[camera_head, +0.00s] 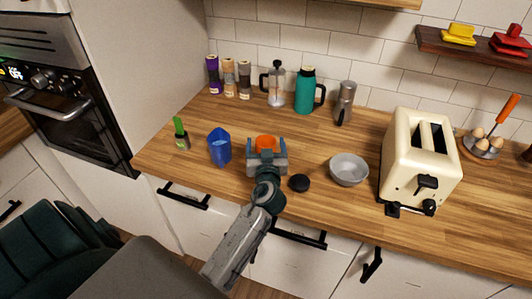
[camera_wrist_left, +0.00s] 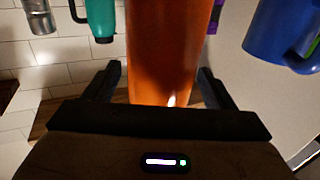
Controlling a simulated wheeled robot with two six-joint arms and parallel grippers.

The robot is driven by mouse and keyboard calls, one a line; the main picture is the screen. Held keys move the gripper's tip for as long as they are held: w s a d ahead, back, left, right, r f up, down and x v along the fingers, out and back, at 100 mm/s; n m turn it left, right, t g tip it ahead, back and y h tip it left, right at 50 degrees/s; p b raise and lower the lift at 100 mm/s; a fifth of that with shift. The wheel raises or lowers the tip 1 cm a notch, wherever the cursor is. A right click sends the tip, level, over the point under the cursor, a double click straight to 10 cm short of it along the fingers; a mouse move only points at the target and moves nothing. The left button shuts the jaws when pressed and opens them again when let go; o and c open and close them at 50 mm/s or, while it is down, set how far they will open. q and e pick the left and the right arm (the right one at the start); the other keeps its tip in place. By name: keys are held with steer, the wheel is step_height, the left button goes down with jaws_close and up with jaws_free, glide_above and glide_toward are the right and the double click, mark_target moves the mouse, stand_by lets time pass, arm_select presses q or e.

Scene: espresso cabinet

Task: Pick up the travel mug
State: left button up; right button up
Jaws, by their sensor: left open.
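A tall orange cylinder, probably the travel mug (camera_head: 265,141), stands on the wooden counter near its front edge. It fills the middle of the left wrist view (camera_wrist_left: 165,50). My left gripper (camera_head: 267,148) reaches in from the front with its fingers open, one on each side of the cylinder; they also show in the left wrist view (camera_wrist_left: 160,75). Small gaps show beside the cylinder, and I cannot tell whether a finger touches it. The gripper hides its lower part in the head view. My right gripper is not in view.
A blue pitcher (camera_head: 219,147) stands close on the left. A black disc (camera_head: 299,183) and a grey bowl (camera_head: 349,171) lie to the right, before a cream toaster (camera_head: 421,157). A teal handled flask (camera_head: 305,93) and a silver bottle (camera_head: 344,104) stand behind.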

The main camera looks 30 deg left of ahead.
arm_select(q)
steer(key=shift+x, duration=1.1)
steer(key=shift+s+d, duration=0.1)
steer(key=c, duration=1.5)
steer(key=shift+c, duration=0.3)
